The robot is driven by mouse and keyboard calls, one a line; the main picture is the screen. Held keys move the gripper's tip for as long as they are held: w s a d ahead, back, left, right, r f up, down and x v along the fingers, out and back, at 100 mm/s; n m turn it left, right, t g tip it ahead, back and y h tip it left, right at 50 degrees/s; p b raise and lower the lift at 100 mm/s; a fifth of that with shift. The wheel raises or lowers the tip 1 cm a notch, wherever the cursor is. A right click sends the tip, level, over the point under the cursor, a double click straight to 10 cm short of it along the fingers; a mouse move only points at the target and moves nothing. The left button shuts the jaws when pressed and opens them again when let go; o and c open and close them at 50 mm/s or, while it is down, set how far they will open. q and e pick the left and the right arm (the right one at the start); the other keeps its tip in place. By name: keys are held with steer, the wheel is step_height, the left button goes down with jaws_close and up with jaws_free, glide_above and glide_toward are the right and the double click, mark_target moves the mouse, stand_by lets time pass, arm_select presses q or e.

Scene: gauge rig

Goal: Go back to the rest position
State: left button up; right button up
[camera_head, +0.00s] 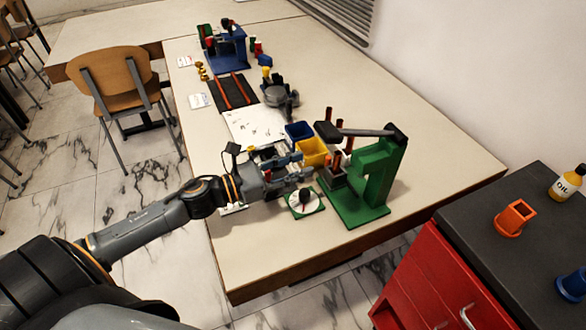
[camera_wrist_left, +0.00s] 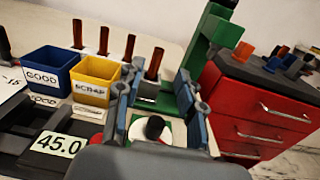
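My left gripper (camera_head: 301,166) reaches in from the left over the near part of the long table (camera_head: 270,262). In the left wrist view its two fingers (camera_wrist_left: 162,100) stand wide apart, with no object held between them. A round white dial with a black knob on a green base (camera_head: 305,201) sits just in front of the gripper. It also shows between the fingers in the left wrist view (camera_wrist_left: 150,130). My right gripper is not in view.
A green stand (camera_head: 372,175) with a grey lever rises right of the gripper. Blue (camera_head: 299,131) and yellow (camera_head: 314,151) bins, labelled GOOD and SCRAP, stand close behind. A display (camera_wrist_left: 58,143) reads 45.0. A red cabinet (camera_head: 428,275) stands at the right.

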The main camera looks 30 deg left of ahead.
arm_select(q)
steer(key=shift+s+a, duration=0.2)
steer(key=shift+s, duration=0.1)
steer(key=shift+r, duration=0.1)
